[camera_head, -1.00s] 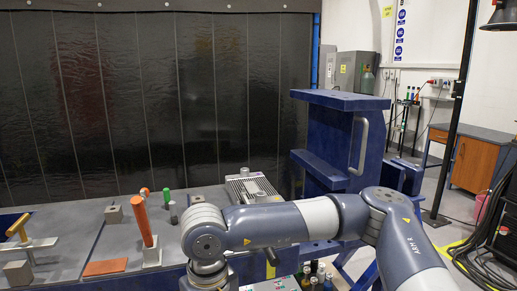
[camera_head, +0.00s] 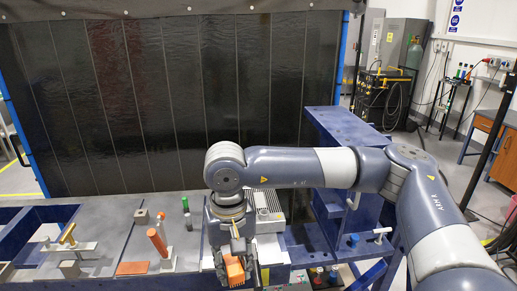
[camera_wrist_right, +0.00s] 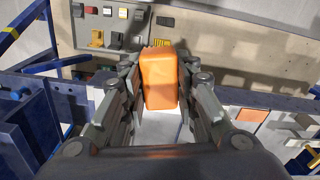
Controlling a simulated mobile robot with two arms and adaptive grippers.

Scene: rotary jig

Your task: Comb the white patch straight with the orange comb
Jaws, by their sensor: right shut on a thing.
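My right gripper (camera_head: 238,256) hangs pointing down in front of the bench's front edge. It is shut on an orange block-like piece (camera_head: 235,271), which looks like the orange comb. In the right wrist view the orange piece (camera_wrist_right: 160,78) sits between both fingers of the right gripper (camera_wrist_right: 160,85); no teeth show. A plain white surface (camera_wrist_right: 160,125) shows below the orange piece in that view. I cannot tell whether it is the white patch or whether the comb touches it. My left gripper is out of view.
A blue frame (camera_head: 345,125) stands to the right. A dark curtain (camera_head: 150,100) closes the back.

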